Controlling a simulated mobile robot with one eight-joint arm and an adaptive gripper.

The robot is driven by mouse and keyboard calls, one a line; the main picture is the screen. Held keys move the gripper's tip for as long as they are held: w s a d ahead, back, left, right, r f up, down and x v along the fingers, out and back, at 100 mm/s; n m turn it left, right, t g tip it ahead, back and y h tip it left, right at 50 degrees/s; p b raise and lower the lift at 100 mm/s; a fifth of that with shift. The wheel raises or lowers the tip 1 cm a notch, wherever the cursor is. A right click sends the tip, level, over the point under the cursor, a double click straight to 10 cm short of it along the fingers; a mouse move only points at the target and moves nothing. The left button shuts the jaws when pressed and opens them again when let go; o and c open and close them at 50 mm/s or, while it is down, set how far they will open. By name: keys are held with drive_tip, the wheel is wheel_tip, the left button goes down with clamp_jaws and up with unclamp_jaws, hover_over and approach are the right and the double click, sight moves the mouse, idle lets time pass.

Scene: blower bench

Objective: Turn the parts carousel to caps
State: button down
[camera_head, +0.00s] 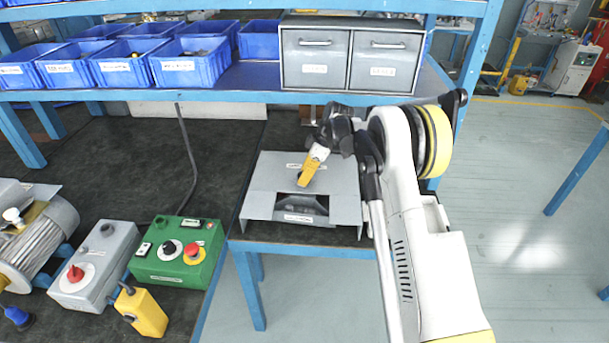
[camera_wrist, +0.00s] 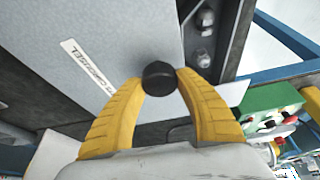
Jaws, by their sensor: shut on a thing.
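The parts carousel is a grey sheet-metal housing (camera_head: 262,192) on the dark bench in the head view. A dark window (camera_head: 312,203) with a label under it opens in its front; I cannot read which compartment shows. In the wrist view the grey panel (camera_wrist: 110,55) carries a label reading "CAROUSEL". A round black knob (camera_wrist: 158,80) sits between the yellow fingertips of my gripper (camera_wrist: 161,74), which is shut on it. In the head view my gripper (camera_head: 306,180) is over the top of the housing and hides the knob.
A shelf with blue bins (camera_head: 190,65) and a grey two-drawer cabinet (camera_head: 350,60) stands behind and above. A green control box (camera_head: 178,252), a grey switch box (camera_head: 95,268), a yellow box (camera_head: 142,312) and a motor (camera_head: 38,240) are at left. Floor is open at right.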

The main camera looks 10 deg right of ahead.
drive_tip(key=shift+n+g+p, duration=0.4)
drive_tip(key=shift+n+g, duration=0.5)
drive_tip(key=shift+n, duration=1.6)
drive_tip(key=shift+n+g, duration=0.3)
drive_tip(key=shift+n, duration=0.3)
drive_tip(key=shift+y, duration=0.3)
drive_tip(key=c, duration=0.8)
unclamp_jaws()
drive_tip(key=v, duration=0.7)
drive_tip(key=shift+r, duration=0.25)
